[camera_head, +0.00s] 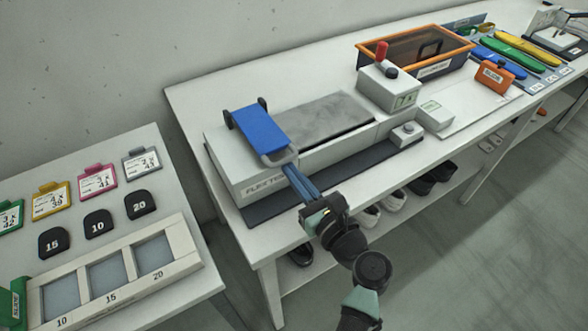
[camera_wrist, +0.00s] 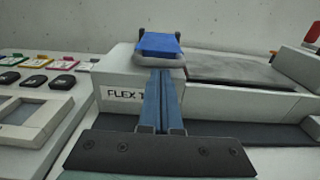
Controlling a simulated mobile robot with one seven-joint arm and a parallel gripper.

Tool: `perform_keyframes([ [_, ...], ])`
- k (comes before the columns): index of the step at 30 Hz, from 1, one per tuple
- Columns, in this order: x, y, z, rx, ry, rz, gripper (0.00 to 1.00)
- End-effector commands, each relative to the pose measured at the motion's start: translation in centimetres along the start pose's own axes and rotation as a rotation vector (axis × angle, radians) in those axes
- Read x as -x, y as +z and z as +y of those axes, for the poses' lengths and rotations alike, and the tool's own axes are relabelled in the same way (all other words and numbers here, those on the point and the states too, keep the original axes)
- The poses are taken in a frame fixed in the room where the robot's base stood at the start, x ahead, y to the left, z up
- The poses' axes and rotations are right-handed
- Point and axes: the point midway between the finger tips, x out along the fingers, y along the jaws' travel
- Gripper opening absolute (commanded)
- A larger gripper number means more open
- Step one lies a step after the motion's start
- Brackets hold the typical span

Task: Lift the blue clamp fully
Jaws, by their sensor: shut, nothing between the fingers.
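The blue clamp (camera_head: 259,129) sits at the left end of the white flex tester (camera_head: 243,180), held between two dark side brackets. A light grey loop handle (camera_head: 279,158) is at its front edge. In the wrist view the blue clamp (camera_wrist: 158,44) is straight ahead, with the grey handle (camera_wrist: 158,61) just below it. My gripper (camera_head: 291,167) reaches up from the front, its blue fingers together and empty. The fingertips (camera_wrist: 160,72) are at the handle; I cannot tell if they touch it. The clamp's plate looks tilted.
A grey flat pad (camera_head: 325,118) and a box with a red knob (camera_head: 381,50) are right of the clamp. A small button box (camera_head: 407,133) stands at the front. A left table (camera_head: 175,215) holds number tags and a tray. An orange-rimmed bin (camera_head: 400,50) is behind.

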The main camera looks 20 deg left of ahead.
Motion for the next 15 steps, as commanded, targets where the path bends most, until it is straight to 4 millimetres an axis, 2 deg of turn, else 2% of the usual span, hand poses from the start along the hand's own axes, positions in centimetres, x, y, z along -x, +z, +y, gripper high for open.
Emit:
perform_keyframes([
  [15,0.0,2.8,0.0,0.001,0.001,0.07,0.0],
])
